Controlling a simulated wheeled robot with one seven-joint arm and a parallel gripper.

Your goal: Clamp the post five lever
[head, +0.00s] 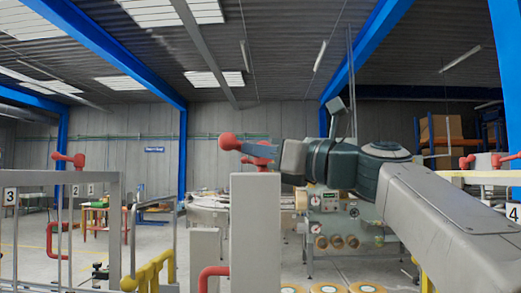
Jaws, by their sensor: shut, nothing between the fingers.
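A red lever with a round red knob (228,141) sits at the top of a pale grey post (255,230) in the middle of the head view. No number shows on this post, so I cannot tell from the picture that it is post five. My gripper (246,149) reaches in from the right, just right of the knob and level with the lever. Its blue-grey fingers are shut and cover part of the lever. I cannot tell whether they touch it.
Other red levers stand on the left (68,158) and right (488,161), near plates marked 3, 2 and 4. Grey rails (115,225) and a yellow pipe (150,272) fill the left foreground. A machine with gauges (338,222) stands behind my arm. Open floor shows at left.

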